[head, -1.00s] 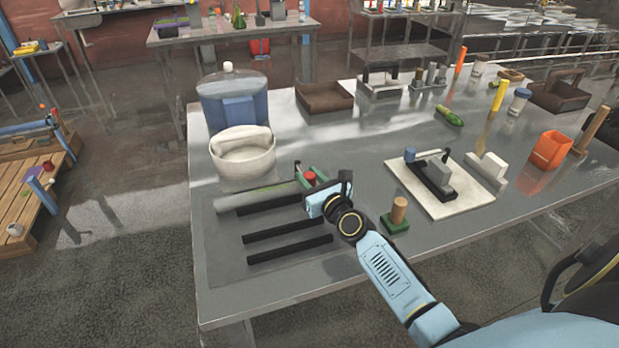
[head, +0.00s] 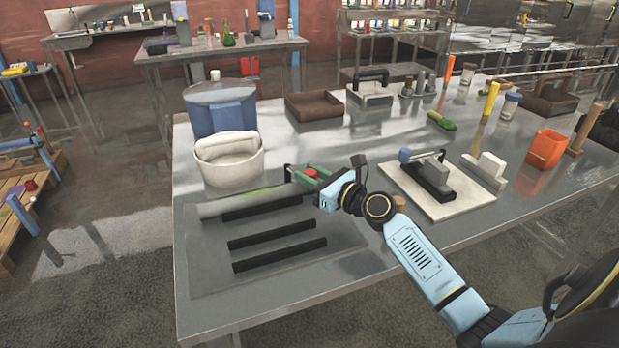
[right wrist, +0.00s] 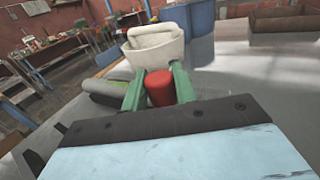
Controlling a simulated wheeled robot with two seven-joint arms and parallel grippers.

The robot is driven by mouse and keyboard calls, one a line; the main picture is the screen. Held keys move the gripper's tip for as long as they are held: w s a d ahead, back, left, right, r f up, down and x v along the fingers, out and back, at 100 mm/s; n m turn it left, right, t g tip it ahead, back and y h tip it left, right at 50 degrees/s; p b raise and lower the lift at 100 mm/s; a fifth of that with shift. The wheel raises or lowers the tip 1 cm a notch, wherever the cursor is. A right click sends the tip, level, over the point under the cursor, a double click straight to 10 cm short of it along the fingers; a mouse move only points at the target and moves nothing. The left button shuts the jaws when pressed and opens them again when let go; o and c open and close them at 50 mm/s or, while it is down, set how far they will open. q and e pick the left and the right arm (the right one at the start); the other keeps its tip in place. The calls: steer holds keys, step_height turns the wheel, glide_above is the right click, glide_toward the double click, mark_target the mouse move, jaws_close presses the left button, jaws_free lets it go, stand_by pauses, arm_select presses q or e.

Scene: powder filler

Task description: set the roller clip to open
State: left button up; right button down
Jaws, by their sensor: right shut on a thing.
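My right gripper (head: 306,177) reaches in from the right over the table's left part. Its two green fingers (right wrist: 158,82) are shut on a red cylinder (right wrist: 159,92), which also shows in the head view (head: 310,172). I cannot tell for sure whether this red part belongs to the roller clip, or how the clip is set. A grey-white tube (head: 250,201) lies just left of the fingers and shows beside them in the right wrist view (right wrist: 102,92). What is under the gripper is hidden. My left gripper is not in view.
A white tub (head: 229,165) and a blue container (head: 219,113) stand behind the tube. Black bars (head: 279,256) lie on a grey mat in front. A white board (head: 455,205) with a black device is to the right. The table's front middle is clear.

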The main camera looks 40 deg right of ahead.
steer(key=c, duration=1.1)
jaws_free()
steer(key=v, duration=1.3)
steer(key=shift+s+d, duration=0.1)
steer(key=shift+s, duration=0.1)
